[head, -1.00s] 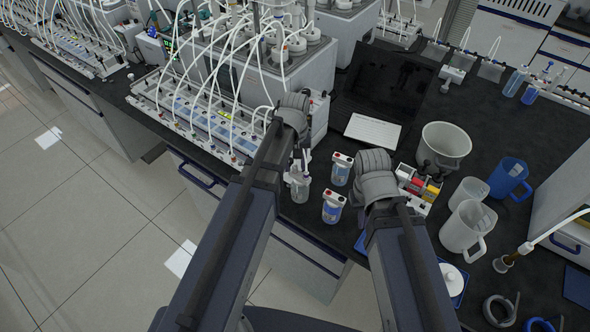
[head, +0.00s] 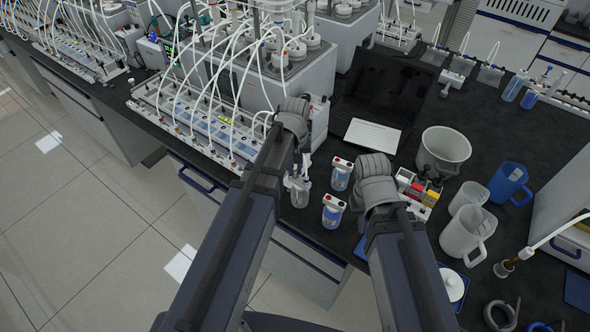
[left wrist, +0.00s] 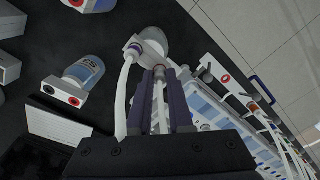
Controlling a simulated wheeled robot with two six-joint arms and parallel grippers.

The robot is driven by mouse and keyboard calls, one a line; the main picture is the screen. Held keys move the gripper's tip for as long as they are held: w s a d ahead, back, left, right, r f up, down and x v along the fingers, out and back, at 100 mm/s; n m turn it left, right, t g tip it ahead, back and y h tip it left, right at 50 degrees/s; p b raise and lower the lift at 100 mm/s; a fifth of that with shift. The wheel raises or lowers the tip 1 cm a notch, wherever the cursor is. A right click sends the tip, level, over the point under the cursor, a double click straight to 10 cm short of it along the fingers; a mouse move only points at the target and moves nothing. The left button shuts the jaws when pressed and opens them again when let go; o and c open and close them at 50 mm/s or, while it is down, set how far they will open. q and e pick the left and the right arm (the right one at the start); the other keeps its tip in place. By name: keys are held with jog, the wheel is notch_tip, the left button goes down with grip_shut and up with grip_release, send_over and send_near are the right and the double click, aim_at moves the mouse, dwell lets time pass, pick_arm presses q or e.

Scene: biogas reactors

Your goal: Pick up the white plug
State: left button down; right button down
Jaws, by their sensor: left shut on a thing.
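In the left wrist view the dark fingers of my left gripper (left wrist: 161,98) are closed around a narrow whitish piece, which looks like the white plug (left wrist: 159,72). In the head view the bottle (head: 299,193) stands near the bench's front edge, below my left wrist. The fingers hide much of the plug, and I cannot tell whether it is clear of the bottle. My right gripper is hidden behind its own wrist.
Two blue-labelled bottles (head: 333,211) (head: 341,174) stand right of the clear bottle. The reactor bath (head: 200,122) with many white tubes is to the left. A laptop (head: 372,134), a grey pot (head: 445,148) and jugs (head: 467,234) stand further right.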

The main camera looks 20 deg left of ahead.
aim_at(295, 170)
pick_arm(q)
notch_tip(295, 170, up, 10)
jog(key=p, duration=0.9)
jog(key=shift+p, duration=0.35)
jog(key=shift+r, duration=0.1)
jog(key=shift+r+p, duration=1.4)
jog(key=shift+p, duration=0.1)
jog(key=shift+r+p, duration=0.7)
jog(key=shift+p, duration=0.05)
jog(key=s+d, duration=0.5)
jog(key=d, duration=0.6)
jog(key=shift+d, duration=0.3)
